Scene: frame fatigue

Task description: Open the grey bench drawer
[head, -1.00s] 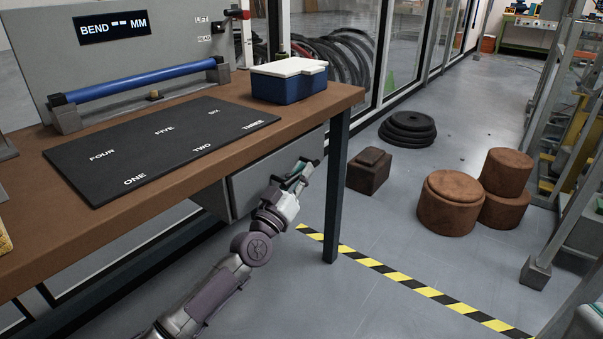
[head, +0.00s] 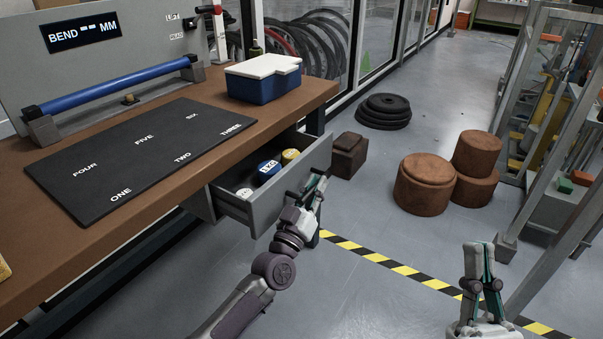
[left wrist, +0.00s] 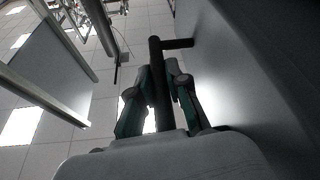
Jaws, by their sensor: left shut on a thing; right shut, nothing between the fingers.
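The grey bench drawer (head: 270,211) stands pulled out from under the brown workbench (head: 296,104) in the head view. My left gripper (head: 314,187) is at the right part of the drawer front. It is shut on the dark bar handle (left wrist: 157,85), which shows between the fingers in the left wrist view. My right gripper (head: 478,263) is shut and empty, above the floor at the lower right.
A blue box with a white lid (head: 263,80) and a black mat (head: 140,150) lie on the bench. Brown round stools (head: 425,183), a brown block (head: 348,154) and black discs (head: 383,111) stand on the floor. A metal frame (head: 560,225) is at right.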

